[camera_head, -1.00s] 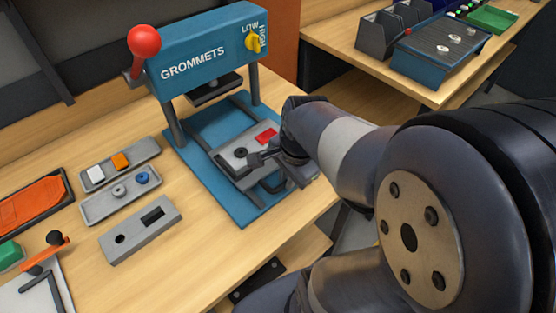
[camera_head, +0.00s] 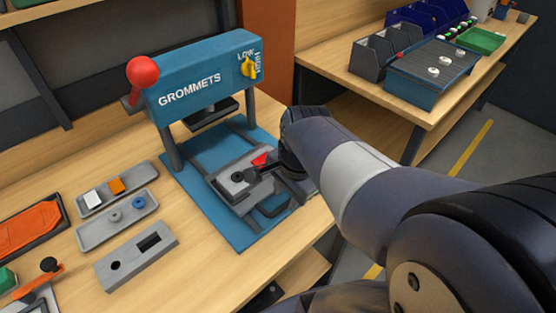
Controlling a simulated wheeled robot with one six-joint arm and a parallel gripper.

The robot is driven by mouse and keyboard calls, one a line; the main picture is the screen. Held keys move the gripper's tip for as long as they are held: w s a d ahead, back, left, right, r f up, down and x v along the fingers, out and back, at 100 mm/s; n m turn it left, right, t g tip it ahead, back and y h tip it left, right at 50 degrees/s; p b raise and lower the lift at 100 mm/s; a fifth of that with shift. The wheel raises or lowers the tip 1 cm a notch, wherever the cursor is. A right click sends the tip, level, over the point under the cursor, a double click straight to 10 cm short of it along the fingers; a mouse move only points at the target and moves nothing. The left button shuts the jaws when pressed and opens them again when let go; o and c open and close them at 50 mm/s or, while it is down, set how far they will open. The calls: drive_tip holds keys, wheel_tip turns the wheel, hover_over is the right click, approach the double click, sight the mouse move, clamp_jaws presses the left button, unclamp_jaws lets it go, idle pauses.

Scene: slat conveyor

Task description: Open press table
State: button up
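A dark round piece and a red piece (camera_head: 259,159) lie on the table. A dark loop handle (camera_head: 274,207) is at its front. My gripper (camera_head: 256,173) is over the table's right part, close to the red piece. I cannot tell whether it touches anything or is open; the arm hides part of the table's right side.
To the left are trays with small pieces (camera_head: 115,188), a grey block with holes (camera_head: 137,256) and an orange tray (camera_head: 28,229). A second bench (camera_head: 335,62) with bins stands at the back right, with floor between the benches.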

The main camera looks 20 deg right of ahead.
sight(283, 205)
wheel_tip(283, 205, up, 7)
drive_tip(key=s, duration=0.1)
drive_tip(key=shift+s+d, duration=0.15)
drive_tip(key=shift+d, duration=0.05)
idle(0.4)
drive_tip(key=f, duration=0.3)
drive_tip(key=w+f, duration=0.1)
drive_tip(key=f, duration=0.3)
drive_tip(key=w+f, duration=0.1)
drive_tip(key=f, duration=0.2)
drive_tip(key=shift+a+f+b, duration=0.3)
drive_tip(key=shift+f+b, duration=0.05)
drive_tip(key=shift+f, duration=0.05)
drive_tip(key=shift+w+a+r, duration=0.15)
drive_tip(key=shift+w+r, duration=0.05)
drive_tip(key=shift+w, duration=0.25)
drive_tip(key=shift+r, duration=0.1)
